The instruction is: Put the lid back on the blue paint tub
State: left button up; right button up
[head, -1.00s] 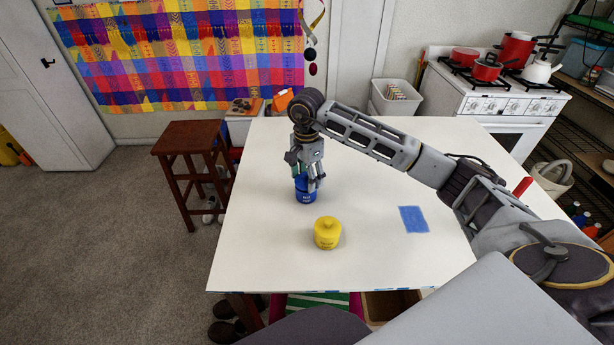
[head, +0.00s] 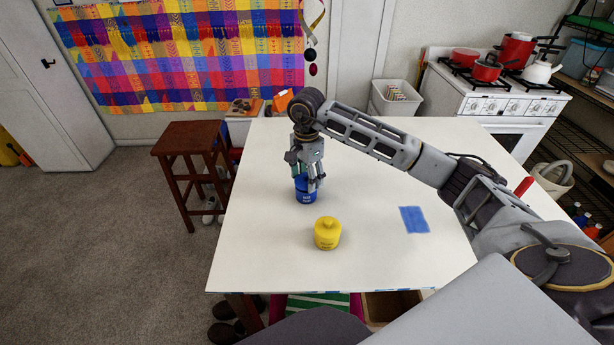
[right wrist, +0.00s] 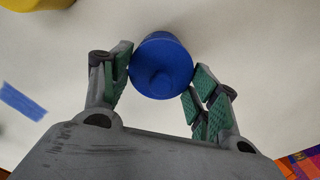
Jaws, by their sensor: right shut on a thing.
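The blue paint tub (head: 307,197) stands upright on the white table, left of its middle. My right gripper (head: 306,181) reaches down over it from above. A yellow tub (head: 327,233) stands nearer the front and also shows in the right wrist view (right wrist: 25,3). My left gripper is not in view.
The white table (head: 265,255) is mostly clear. A blue patch (head: 414,219) lies flat on its right part. A wooden stool (head: 190,145) stands at its left side. A white stove (head: 490,95) with red pots stands behind at the right.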

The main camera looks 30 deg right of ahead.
jog(key=shift+f+b, duration=0.15)
jog(key=shift+b, duration=0.3)
dwell(1.1)
dwell(0.4)
jog(key=o, duration=0.8)
jog(key=o, duration=0.3)
jog(key=shift+r, duration=0.2)
jog(key=shift+r+p, duration=1.65)
jog(key=shift+r, duration=1.65)
